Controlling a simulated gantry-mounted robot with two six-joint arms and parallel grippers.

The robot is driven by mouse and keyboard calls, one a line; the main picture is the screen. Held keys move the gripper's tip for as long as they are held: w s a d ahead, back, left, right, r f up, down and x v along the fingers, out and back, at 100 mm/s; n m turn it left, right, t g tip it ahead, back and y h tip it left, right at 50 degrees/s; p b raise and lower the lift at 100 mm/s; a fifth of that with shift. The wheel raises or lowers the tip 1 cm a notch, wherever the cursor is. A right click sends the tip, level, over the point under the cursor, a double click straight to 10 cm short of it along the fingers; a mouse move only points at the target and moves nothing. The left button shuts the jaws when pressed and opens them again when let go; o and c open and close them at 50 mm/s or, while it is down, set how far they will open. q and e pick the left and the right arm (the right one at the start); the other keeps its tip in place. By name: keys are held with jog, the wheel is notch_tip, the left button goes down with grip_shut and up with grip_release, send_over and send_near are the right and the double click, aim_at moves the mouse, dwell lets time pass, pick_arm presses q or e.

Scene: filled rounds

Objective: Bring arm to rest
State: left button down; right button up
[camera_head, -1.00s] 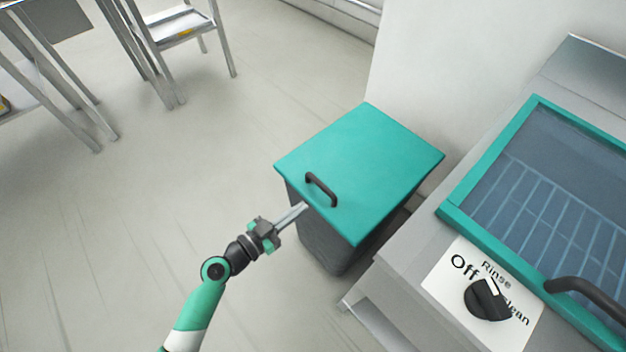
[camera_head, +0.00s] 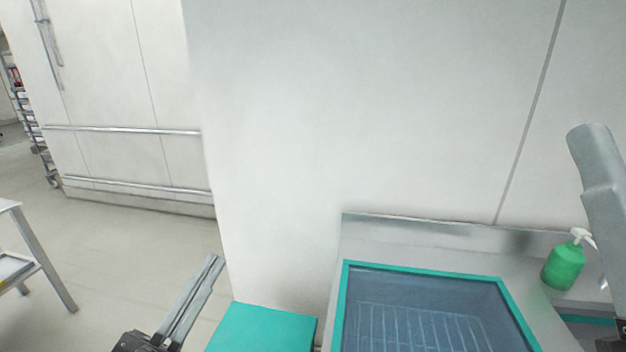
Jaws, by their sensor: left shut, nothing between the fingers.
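My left gripper (camera_head: 214,262) is at the lower left in the head view. Its long grey fingers point up and to the right and lie together, with nothing between them. The fingers stand just left of the teal lid of the bin (camera_head: 262,330), apart from it in the picture. Only part of that lid shows at the bottom edge; its handle is out of view. A large grey part at the right edge, with a dark piece below it, seems to belong to my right gripper (camera_head: 597,165); it is cut off, and its jaws cannot be made out.
A washer with a teal-framed glass lid (camera_head: 342,305) sits in the metal counter (camera_head: 385,240) at the lower right. A green soap bottle (camera_head: 564,267) stands on the counter near the right edge. A white wall fills the middle. A metal table (camera_head: 45,255) stands at far left, with open floor beside it.

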pick_arm(q)
jog(key=s+d+r+t+h+p, duration=0.1)
jog(key=s+r+t+p, duration=0.3)
jog(key=r, duration=1.2)
jog(key=s+a+r+n+t+y, duration=0.2)
jog(key=s+a+r+n+y, duration=0.45)
jog(key=r+n+y, duration=0.2)
notch_tip(320, 180, up, 37)
jog(key=n+p, duration=0.2)
jog(key=p, duration=3.5)
jog(key=shift+d+r+p, duration=0.2)
jog(key=shift+d+p, duration=0.1)
jog(key=shift+p, duration=0.1)
pick_arm(e)
notch_tip(320, 180, up, 43)
jog(key=shift+r, duration=0.2)
pick_arm(q)
jog(key=shift+y, duration=0.25)
notch_tip(320, 180, down, 61)
jog(key=b, duration=6)
jog(key=shift+r+b, duration=0.15)
jog(key=shift+b, duration=0.2)
pick_arm(e)
notch_tip(320, 180, down, 61)
jog(key=shift+r, duration=0.2)
